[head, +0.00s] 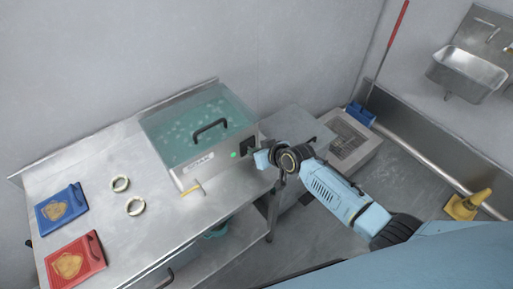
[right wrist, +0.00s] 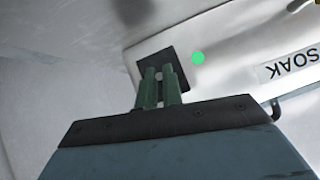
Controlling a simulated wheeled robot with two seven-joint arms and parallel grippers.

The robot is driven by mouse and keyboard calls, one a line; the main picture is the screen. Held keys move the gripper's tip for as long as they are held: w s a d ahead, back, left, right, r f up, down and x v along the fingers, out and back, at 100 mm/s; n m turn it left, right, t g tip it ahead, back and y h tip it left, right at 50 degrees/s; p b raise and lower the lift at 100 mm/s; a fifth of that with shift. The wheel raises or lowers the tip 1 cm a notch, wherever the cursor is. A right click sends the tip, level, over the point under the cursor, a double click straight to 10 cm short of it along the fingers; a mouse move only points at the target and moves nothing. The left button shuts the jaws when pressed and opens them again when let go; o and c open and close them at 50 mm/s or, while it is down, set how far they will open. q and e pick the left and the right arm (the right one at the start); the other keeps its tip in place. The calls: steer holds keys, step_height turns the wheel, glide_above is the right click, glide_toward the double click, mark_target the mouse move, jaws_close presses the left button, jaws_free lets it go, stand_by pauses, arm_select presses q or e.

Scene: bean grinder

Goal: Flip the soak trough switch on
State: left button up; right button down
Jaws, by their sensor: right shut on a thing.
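The soak trough (head: 200,160) is a metal box with a clear teal lid and a black handle, standing on the steel table. Its front carries a "SOAK" label (right wrist: 290,64), a lit green lamp (head: 233,155) and a black switch plate (head: 246,146). In the right wrist view the green lamp (right wrist: 198,58) glows beside the dark switch plate (right wrist: 153,58). My right gripper (head: 262,158) is at the trough's front right corner. Its two fingers (right wrist: 159,84) are close together over the plate, shut on the switch, whose lever they largely hide. My left gripper is not in view.
A blue board (head: 61,207), a red board (head: 75,262) and two rings (head: 120,184) lie on the table's left side. A tan-handled tool (head: 193,189) lies before the trough. A wall sink (head: 468,72) and a yellow wet-floor sign (head: 466,205) are at right.

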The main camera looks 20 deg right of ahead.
stand_by(0.5)
steer(key=c, duration=1.5)
jaws_free()
steer(key=shift+c, duration=0.2)
steer(key=shift+s+d+r, duration=0.2)
steer(key=shift+s+r, duration=0.15)
steer(key=shift+r, duration=0.05)
steer(key=p+v, duration=0.1)
steer(key=v, duration=1.1)
steer(key=shift+p, duration=0.4)
